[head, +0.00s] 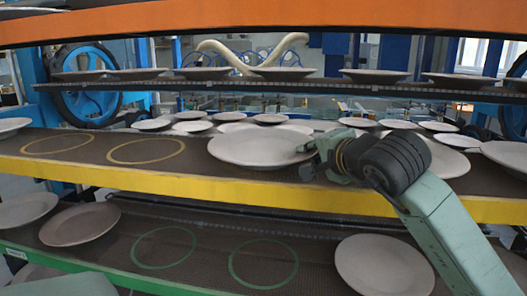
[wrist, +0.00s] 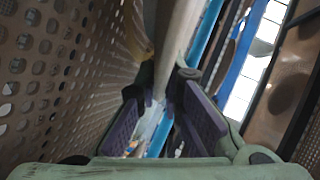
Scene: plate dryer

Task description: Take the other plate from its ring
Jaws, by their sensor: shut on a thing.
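My gripper (head: 308,150) is at the yellow-edged middle shelf (head: 200,184) in the head view, shut on the right rim of a pale round plate (head: 258,149). In the wrist view the same plate (wrist: 176,30) shows edge-on between the fingers (wrist: 168,88), with their purple pads on either side. I cannot tell whether the plate touches the shelf or is just above it. Two yellow rings lie on this shelf to the left, the outer ring (head: 28,152) and the inner ring (head: 112,158), both empty. Any ring under the held plate is hidden.
Another plate (head: 448,162) lies right of my gripper, partly behind my arm. Several plates stand further back. The green-edged lower shelf (head: 100,272) has two empty green rings and a plate (head: 385,265) at right. An upper shelf with an orange beam (head: 260,22) hangs above.

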